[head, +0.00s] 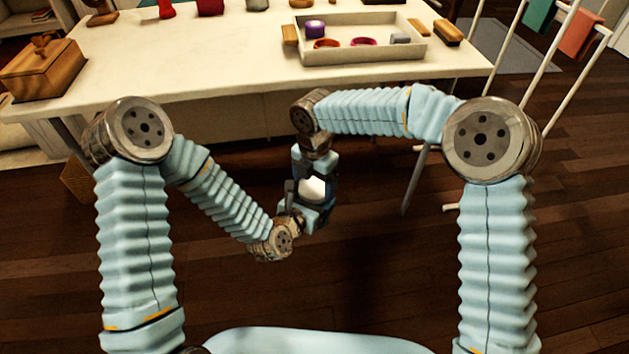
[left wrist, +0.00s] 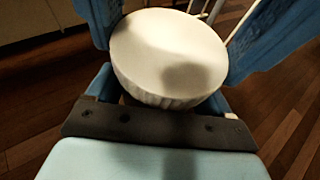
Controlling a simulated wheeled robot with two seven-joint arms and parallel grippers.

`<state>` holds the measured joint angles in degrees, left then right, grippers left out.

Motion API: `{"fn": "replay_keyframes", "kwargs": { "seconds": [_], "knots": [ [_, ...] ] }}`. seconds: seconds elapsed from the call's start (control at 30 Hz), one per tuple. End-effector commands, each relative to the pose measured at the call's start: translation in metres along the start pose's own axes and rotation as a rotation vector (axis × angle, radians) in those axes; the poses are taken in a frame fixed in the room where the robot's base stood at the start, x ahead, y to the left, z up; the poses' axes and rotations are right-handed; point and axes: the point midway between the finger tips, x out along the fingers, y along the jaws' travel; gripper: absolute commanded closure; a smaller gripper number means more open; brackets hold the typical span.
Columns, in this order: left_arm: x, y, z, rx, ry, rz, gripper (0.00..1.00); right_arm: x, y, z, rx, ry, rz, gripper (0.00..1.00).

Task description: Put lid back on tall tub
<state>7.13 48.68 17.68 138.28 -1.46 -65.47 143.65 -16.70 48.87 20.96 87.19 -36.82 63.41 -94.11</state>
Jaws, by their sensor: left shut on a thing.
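A white round piece with a ribbed side (head: 313,188) is held in the air in front of the table, between my two grippers. It fills the middle of the left wrist view (left wrist: 168,55), its flat round face toward the camera. I cannot tell whether it is the lid alone or the tub with it. My left gripper (head: 304,205) is shut on it from below. My right gripper (head: 315,168) points down at it from above; whether its fingers are open or closed on it is unclear. No separate tall tub can be made out.
A cream table (head: 190,65) stands ahead. It carries a wooden lidded box (head: 42,72) at left and a tray (head: 375,57) with a purple item (head: 315,29), rings and a grey block. A white rack (head: 553,75) is at right. Dark floor lies below.

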Motion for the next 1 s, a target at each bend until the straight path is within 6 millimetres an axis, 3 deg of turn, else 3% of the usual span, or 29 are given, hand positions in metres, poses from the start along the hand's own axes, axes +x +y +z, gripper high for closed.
{"fn": "replay_keyframes", "kwargs": {
  "seconds": [0.03, 0.17, 0.27, 0.47, 0.73, 0.77, 0.87, 1.0],
  "knots": [
    [0.0000, 0.0001, 0.0005, 0.000, -0.001, 0.000, 1.00, -0.0002, 0.0000, 0.0000, 0.000, 0.000, 0.000, 0.34],
    [0.0000, 0.0001, 0.0004, 0.000, -0.001, 0.000, 1.00, -0.0003, 0.0000, 0.0000, 0.000, 0.000, 0.000, 0.54],
    [0.0000, 0.0001, 0.0004, 0.000, -0.001, 0.000, 1.00, -0.0003, 0.0000, 0.0000, 0.036, -0.001, 0.000, 0.54],
    [0.0000, 0.0001, 0.0004, 0.000, -0.001, 0.000, 1.00, -0.0004, 0.0002, -0.0001, 0.281, -0.002, 0.001, 0.54],
    [0.0000, 0.0002, 0.0003, 0.000, -0.001, 0.001, 1.00, -0.0003, -0.0001, 0.0002, 0.298, -0.001, 0.000, 0.54],
    [0.0000, 0.0002, 0.0003, 0.000, -0.001, 0.001, 1.00, -0.0003, 0.0000, 0.0002, 0.298, -0.001, 0.000, 0.13],
    [0.0000, 0.0002, 0.0003, 0.000, -0.001, 0.001, 1.00, -0.0003, 0.0000, 0.0001, 0.297, 0.000, 0.000, 0.00],
    [0.0000, 0.0001, 0.0003, 0.000, -0.001, 0.000, 1.00, -0.0002, 0.0000, 0.0001, 0.296, 0.000, 0.000, 0.00]
  ]
}}
